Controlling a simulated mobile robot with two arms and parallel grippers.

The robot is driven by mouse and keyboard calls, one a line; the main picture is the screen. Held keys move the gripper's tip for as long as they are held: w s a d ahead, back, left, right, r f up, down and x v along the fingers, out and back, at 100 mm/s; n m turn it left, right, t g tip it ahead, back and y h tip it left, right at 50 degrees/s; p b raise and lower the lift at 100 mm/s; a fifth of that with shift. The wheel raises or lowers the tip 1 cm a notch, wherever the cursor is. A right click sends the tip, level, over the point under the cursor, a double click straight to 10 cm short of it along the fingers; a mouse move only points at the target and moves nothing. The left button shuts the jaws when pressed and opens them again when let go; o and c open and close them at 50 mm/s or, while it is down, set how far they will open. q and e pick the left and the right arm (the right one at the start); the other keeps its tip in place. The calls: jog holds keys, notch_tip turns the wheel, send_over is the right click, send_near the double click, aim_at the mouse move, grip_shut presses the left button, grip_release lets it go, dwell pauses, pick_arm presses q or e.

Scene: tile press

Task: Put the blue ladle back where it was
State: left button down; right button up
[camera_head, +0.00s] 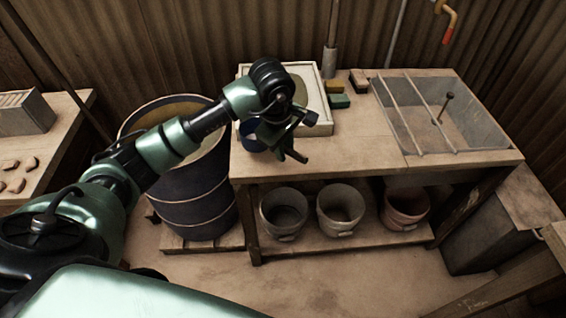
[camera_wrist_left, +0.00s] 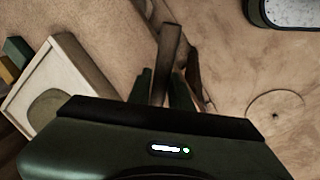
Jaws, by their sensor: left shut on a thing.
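My left gripper (camera_head: 290,156) is above the left end of the workbench, near its front edge. It is shut on a thin brownish handle (camera_wrist_left: 167,62), which stands between the two fingers in the left wrist view. A dark blue cup shape (camera_head: 250,137), likely the bowl of the blue ladle, shows just left of the gripper in the head view, partly hidden by the arm. I cannot tell whether it touches the bench. My right gripper is not in view.
The workbench (camera_head: 360,146) carries a white square tray (camera_head: 325,98), green and yellow blocks (camera_head: 339,101) and a sunken basin (camera_head: 470,130). A large barrel (camera_head: 190,205) stands left of it. Several buckets (camera_head: 340,207) sit on the lower shelf. The bench's front middle is clear.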

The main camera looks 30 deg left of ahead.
pick_arm(q)
jog(key=shift+s+x, duration=0.2)
jog(key=shift+x, duration=0.85)
jog(key=shift+s+x, duration=0.25)
jog(key=shift+x, duration=0.8)
jog(key=shift+s+x, duration=0.2)
jog(key=shift+x, duration=0.9)
jog(key=shift+f, duration=0.15)
jog(key=shift+f, duration=0.15)
jog(key=c, duration=1.3)
grip_release()
jog(key=v, duration=1.2)
jog(key=shift+r, duration=0.2)
